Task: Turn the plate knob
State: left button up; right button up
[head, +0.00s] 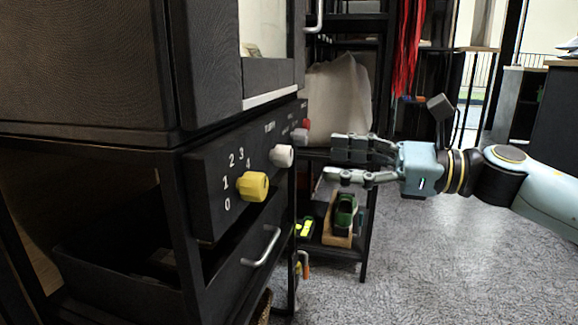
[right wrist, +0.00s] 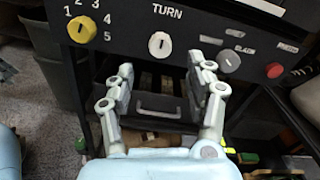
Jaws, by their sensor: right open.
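A dark control panel carries a row of knobs. A yellow knob (head: 252,186) with white numbers around it is nearest. A white knob (head: 282,156), a grey knob (head: 299,134) and a red knob (head: 305,124) follow. No label reads "plate". In the right wrist view the white knob (right wrist: 160,44) sits under the word "TURN", ahead of and between my fingers. The yellow knob (right wrist: 82,29) is to its left; the grey knob (right wrist: 229,61) and red knob (right wrist: 274,70) are to its right. My right gripper (head: 332,160) is open, empty and apart from the panel. My left gripper is out of view.
A drawer with a metal handle (head: 262,246) lies below the panel. Behind my right gripper stands a dark rack with a wooden tray (head: 338,238) holding a green item. Red strips (head: 408,45) hang at the back. Grey carpet (head: 430,275) is clear at the right.

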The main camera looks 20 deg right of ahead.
aim_at(291, 156)
jog(key=b+x, duration=0.1)
jog(key=x, duration=0.6)
jog(key=shift+b, duration=0.3)
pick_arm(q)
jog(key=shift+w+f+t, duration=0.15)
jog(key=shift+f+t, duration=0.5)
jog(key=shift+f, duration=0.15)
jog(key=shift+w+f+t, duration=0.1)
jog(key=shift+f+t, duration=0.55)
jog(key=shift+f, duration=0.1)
pick_arm(e)
jog(key=shift+w+a, duration=0.4)
jog(key=shift+a, duration=0.15)
jog(key=shift+c, duration=0.3)
